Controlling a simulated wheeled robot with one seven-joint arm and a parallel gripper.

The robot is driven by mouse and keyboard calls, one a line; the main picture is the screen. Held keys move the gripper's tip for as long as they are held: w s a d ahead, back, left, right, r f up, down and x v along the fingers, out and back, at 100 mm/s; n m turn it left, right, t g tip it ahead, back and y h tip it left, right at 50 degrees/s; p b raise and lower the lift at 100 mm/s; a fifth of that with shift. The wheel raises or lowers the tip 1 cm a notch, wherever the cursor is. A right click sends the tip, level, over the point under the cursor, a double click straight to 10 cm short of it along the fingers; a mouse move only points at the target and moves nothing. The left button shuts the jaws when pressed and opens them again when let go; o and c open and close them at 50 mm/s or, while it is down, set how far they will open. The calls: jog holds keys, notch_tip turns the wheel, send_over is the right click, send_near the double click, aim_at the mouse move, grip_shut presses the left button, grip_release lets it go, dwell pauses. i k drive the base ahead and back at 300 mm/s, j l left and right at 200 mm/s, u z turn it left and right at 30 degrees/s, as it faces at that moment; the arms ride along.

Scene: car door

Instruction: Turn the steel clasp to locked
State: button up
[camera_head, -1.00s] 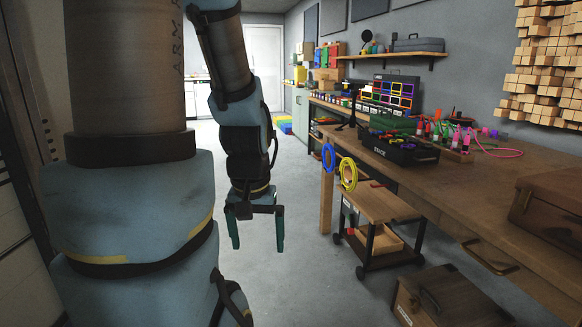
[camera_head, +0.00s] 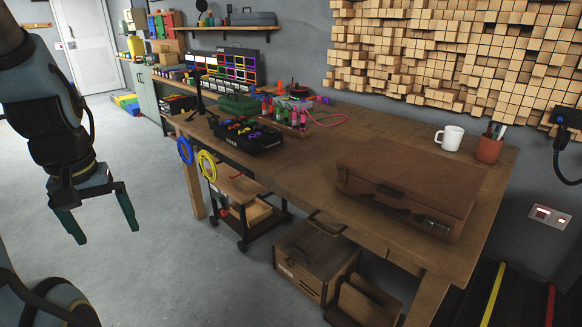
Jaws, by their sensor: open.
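A brown leather-like case (camera_head: 415,187) lies closed on the right part of the wooden workbench. A dark handle (camera_head: 385,194) is on its front side. A small metallic fitting (camera_head: 437,225), which looks like the steel clasp, sits on its front near the right end. It is too small to tell which way the clasp is turned. My gripper (camera_head: 107,234) hangs at the left of the view, fingers spread and pointing down, empty. It is over the floor, well to the left of the bench and far from the case.
The workbench (camera_head: 290,165) holds a black bin (camera_head: 247,137), a white mug (camera_head: 449,138) and a pen cup (camera_head: 488,147). Blue and yellow rings (camera_head: 206,165) hang at its left end. A cart (camera_head: 240,195) and a wooden crate (camera_head: 315,258) stand below. Floor between gripper and bench is clear.

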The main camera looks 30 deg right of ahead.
aim_at(428, 223)
jog(key=k+l+z, duration=0.25)
jog(key=k, duration=0.15)
jog(key=k+l+z, duration=0.25)
jog(key=k+l, duration=0.05)
jog(key=k, duration=0.1)
